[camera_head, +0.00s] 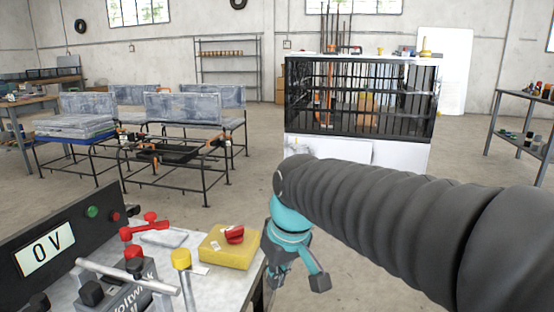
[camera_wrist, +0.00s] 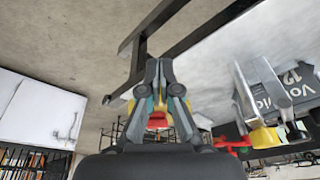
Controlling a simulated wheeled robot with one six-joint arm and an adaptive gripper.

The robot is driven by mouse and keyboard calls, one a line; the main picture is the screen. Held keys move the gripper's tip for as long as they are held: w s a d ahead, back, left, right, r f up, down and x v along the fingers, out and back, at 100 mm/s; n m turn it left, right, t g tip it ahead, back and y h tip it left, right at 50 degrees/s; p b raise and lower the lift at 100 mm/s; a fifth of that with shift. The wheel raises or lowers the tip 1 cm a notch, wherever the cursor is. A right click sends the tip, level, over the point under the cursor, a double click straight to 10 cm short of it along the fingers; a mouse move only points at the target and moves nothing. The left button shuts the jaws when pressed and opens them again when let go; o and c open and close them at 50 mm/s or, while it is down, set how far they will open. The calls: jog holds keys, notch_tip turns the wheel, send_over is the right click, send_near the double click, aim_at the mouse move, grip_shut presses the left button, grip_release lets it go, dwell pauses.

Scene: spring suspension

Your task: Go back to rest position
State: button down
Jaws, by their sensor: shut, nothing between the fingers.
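My gripper (camera_head: 297,280) hangs at the end of my dark ribbed arm, just right of the workbench (camera_head: 215,287) edge. In the wrist view my gripper (camera_wrist: 159,64) has its fingers drawn together at the tips, with nothing held. A yellow box with a red knob (camera_head: 228,247) sits on the bench, left of my gripper and apart from it. A battery (camera_head: 138,296) marked with Volt lettering stands at the bench front and also shows at right in the wrist view (camera_wrist: 270,90). Something yellow and red shows behind the fingers in the wrist view, partly hidden.
A panel reading 0 V (camera_head: 48,252), a red clamp (camera_head: 145,227) and a yellow-topped post (camera_head: 181,259) are on the bench. A black cage on a white cabinet (camera_head: 360,95) stands beyond. Metal-framed tables (camera_head: 165,150) stand back left. Open floor lies between.

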jog(key=s+d+f+m+t+h, duration=0.2)
jog(key=s+d+m, duration=0.4)
jog(key=s+d, duration=0.6)
jog(key=d+f+t, duration=0.1)
jog(key=d+f, duration=0.1)
jog(key=d, duration=0.2)
jog(key=shift+s+m, duration=0.3)
jog(key=shift+s, duration=0.05)
jog(key=shift+a+f, duration=0.1)
